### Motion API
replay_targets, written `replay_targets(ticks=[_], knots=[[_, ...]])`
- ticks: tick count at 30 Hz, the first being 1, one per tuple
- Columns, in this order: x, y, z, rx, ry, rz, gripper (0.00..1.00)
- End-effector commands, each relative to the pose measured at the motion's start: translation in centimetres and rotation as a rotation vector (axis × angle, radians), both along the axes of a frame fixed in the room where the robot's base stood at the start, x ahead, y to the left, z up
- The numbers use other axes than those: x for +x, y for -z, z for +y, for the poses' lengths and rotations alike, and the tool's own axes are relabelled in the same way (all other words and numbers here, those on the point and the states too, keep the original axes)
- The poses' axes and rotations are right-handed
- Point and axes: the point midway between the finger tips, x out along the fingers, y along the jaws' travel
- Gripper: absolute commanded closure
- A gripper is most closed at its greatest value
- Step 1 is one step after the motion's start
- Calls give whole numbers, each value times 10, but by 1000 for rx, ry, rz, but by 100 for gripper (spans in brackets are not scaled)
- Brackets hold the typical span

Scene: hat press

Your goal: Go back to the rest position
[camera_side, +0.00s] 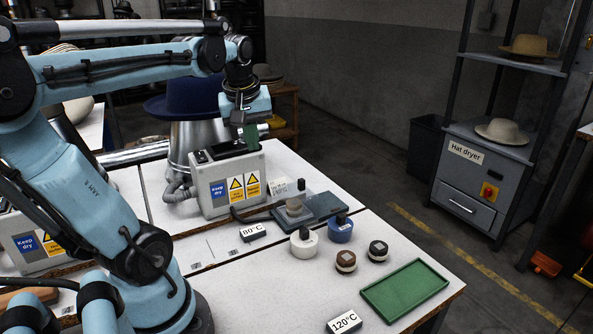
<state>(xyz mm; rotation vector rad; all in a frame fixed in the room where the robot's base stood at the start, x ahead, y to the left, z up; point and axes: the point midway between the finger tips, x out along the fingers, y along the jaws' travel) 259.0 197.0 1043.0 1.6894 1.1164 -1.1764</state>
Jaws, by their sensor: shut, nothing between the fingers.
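My gripper (251,136) points down just above the grey control box (226,182) with blue and yellow warning labels. Its fingers are small and dark green in this view, and they look shut with nothing between them. It is close to the back right of the box; I cannot tell whether it touches the box. A dark blue hat (190,97) sits on the metal hat press (192,140) behind the box, just left of my gripper.
Signs read 80°C (253,232) and 120°C (344,322). The hat dryer (480,175) stands at right.

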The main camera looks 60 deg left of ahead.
Motion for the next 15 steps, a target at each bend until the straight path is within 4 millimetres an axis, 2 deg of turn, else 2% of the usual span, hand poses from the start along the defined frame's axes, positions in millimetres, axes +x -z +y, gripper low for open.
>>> replay_targets(ticks=[1, 3, 9, 12, 15], knots=[[11, 10, -27, 28, 157, -21, 100], [22, 21, -59, 72, 361, -53, 100], [35, 52, -143, 203, 878, -150, 100], [33, 64, -172, 256, 1055, -190, 100], [32, 70, -189, 292, 1165, -218, 100]])
